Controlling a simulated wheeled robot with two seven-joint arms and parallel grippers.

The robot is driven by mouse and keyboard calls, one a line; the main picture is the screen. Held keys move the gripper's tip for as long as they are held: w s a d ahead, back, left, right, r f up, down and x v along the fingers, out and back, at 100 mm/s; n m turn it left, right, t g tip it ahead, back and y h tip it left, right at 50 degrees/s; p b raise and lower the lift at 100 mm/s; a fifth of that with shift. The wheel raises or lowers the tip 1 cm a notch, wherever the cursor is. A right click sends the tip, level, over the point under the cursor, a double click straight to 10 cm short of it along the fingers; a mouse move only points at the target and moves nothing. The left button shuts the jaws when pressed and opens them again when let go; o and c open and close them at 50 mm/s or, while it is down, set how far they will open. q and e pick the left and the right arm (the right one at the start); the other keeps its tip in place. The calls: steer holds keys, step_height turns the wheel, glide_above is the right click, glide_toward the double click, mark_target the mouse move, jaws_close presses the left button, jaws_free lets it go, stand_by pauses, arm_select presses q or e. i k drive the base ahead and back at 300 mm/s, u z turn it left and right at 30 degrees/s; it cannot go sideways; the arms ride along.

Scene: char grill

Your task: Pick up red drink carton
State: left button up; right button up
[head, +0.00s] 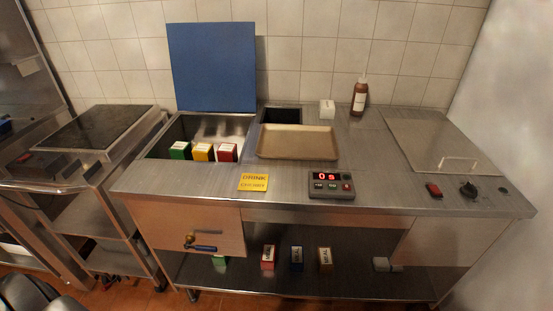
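A red carton (227,153) with a white top stands upright in the open sunken bin (158,153) at the left of the steel counter. It is the right-hand one of a row. A yellow carton (203,152) is just left of it, and a green carton (180,150) stands at the left end. Another red box (268,257) stands on the lower shelf under the counter. Neither of my grippers shows in the head view.
The bin's blue lid (212,65) stands raised behind it. A beige tray (297,142) lies right of the bin. A yellow "DRINK" sign (253,182) and a timer (331,184) are in front. A brown bottle (359,97) stands at the back. The counter's middle right is clear.

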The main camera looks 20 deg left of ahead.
mark_target(226, 152)
steer(key=z, duration=2.05)
steer(key=k, duration=1.55)
steer(key=u, duration=1.8)
